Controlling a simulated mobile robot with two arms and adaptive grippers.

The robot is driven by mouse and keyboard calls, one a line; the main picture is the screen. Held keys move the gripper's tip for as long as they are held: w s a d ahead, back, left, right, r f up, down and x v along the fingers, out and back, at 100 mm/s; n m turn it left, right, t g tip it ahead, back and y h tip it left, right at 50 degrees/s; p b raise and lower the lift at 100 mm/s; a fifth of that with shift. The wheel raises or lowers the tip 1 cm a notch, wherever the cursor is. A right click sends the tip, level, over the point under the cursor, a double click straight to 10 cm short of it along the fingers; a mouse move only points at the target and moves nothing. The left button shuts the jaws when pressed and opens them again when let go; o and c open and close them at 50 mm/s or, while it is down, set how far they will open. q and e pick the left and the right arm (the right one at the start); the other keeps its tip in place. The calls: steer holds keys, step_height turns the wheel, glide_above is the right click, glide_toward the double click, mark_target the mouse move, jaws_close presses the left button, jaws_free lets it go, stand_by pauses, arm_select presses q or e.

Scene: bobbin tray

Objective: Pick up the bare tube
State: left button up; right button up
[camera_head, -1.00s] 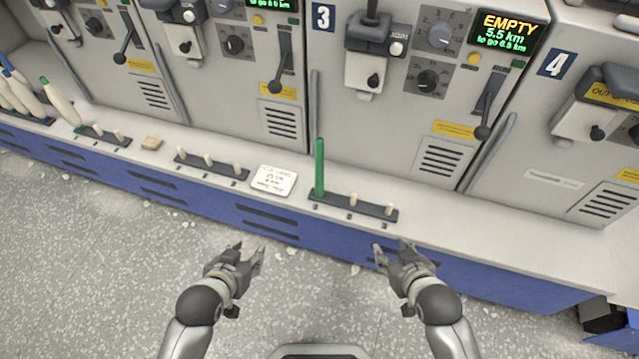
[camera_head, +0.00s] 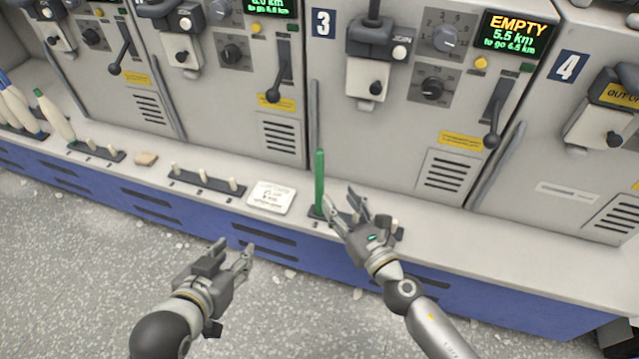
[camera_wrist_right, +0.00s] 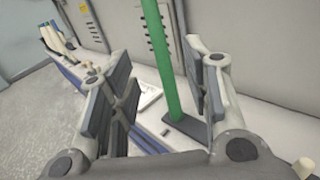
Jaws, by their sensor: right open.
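The bare tube (camera_head: 320,180) is a thin green rod standing upright on the left peg of the peg tray (camera_head: 315,211) below machine 3. My right gripper (camera_head: 343,198) is open, just right of the tube in the head view, and hides part of the tray and its pegs. In the right wrist view the tube (camera_wrist_right: 163,65) stands beyond and between the open fingers (camera_wrist_right: 160,95), nearer the right one; I cannot tell whether it is inside their reach. My left gripper (camera_head: 238,255) is open and empty over the floor in front of the ledge.
A white card (camera_head: 271,197) lies left of the tray. Machine fronts with levers (camera_head: 497,110) rise behind the narrow ledge.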

mark_target(321, 172)
steer(key=x, duration=0.5)
steer(key=shift+w+a, duration=0.2)
steer(key=shift+w, duration=0.1)
steer(key=w, duration=0.1)
steer(key=w+a, duration=0.1)
steer(key=w+r+p, duration=0.1)
steer(key=shift+a+r, duration=0.1)
steer(key=shift+a, duration=0.15)
steer(key=shift+w+a, duration=0.25)
steer(key=shift+w, duration=0.15)
arm_select(q)
steer(key=s+f+g, duration=0.1)
steer(key=s+a+f+g, duration=0.1)
steer(key=s, duration=0.1)
steer(key=shift+a+f+y, duration=0.1)
steer(key=shift+f+y, duration=0.2)
arm_select(e)
steer(key=shift+w+a, duration=0.15)
steer(key=shift+w, duration=0.2)
jaws_close()
